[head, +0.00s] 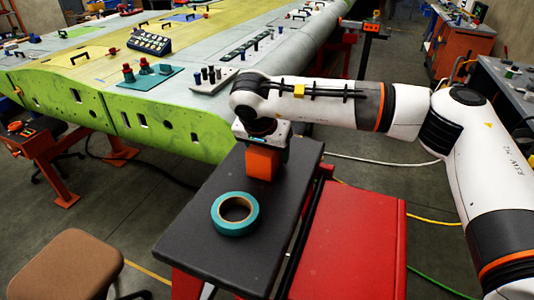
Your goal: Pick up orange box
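The orange box (262,165) stands upright on the dark grey top of a small cart (230,265), near its far end. My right arm comes in from the right, and my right gripper (263,147) points down directly over the box. The gripper's body covers the top of the box. Its fingers cannot be made out, so I cannot tell whether they are open or closed on the box. The base of the box appears to rest on the cart top. My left gripper is not in view.
A teal tape roll (235,213) lies on the cart top, nearer than the box. A green wing panel (150,125) on an orange jig stands close behind the cart. A red cabinet (350,240) is at the right, and a brown stool (68,265) at the lower left.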

